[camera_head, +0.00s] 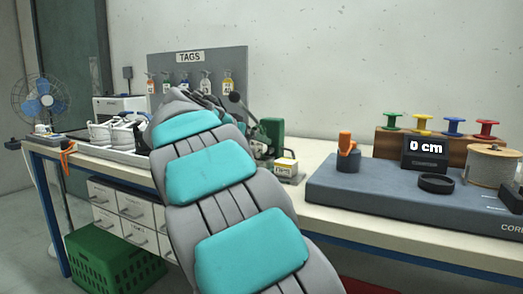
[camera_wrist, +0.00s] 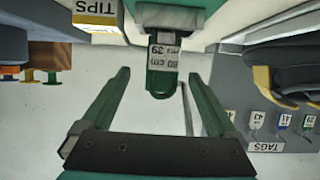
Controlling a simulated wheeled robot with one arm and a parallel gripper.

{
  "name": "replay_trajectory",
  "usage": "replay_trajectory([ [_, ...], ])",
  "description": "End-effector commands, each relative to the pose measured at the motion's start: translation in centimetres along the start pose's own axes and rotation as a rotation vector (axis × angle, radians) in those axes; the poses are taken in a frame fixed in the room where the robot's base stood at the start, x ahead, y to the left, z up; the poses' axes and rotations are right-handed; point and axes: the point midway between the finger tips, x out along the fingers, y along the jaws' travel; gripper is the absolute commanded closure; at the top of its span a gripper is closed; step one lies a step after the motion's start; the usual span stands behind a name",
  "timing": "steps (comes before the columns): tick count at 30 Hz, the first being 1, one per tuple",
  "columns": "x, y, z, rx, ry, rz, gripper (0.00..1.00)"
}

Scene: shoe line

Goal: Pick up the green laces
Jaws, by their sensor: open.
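In the wrist view, a green looped bundle (camera_wrist: 161,82), which looks like the green laces, carries a pale paper band reading "80 cm" and "39". It lies between the fingers of my gripper (camera_wrist: 158,79), near their tips. The gripper is open, with a visible gap on both sides of the bundle. A larger green body (camera_wrist: 185,18) sits at the top edge, against the banded end; I cannot tell whether they touch. In the head view my arm covers the middle, and I cannot make out the laces or the fingers there.
A box marked TIPS (camera_wrist: 97,22) is close by in the wrist view. In the head view, a grey platform (camera_head: 340,195) with spools and a "0 cm" display (camera_head: 425,150) stands right. A TAGS board (camera_head: 168,75) is behind my arm, a shoe tray (camera_head: 112,150) left.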

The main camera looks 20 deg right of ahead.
Motion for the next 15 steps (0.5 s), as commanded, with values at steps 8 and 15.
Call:
replay_trajectory([
  [8, 2.3, -0.2, 0.3, -0.002, -0.003, 0.001, 0.06],
  [15, 5.7, -0.6, 0.8, -0.003, -0.005, 0.002, 0.06],
])
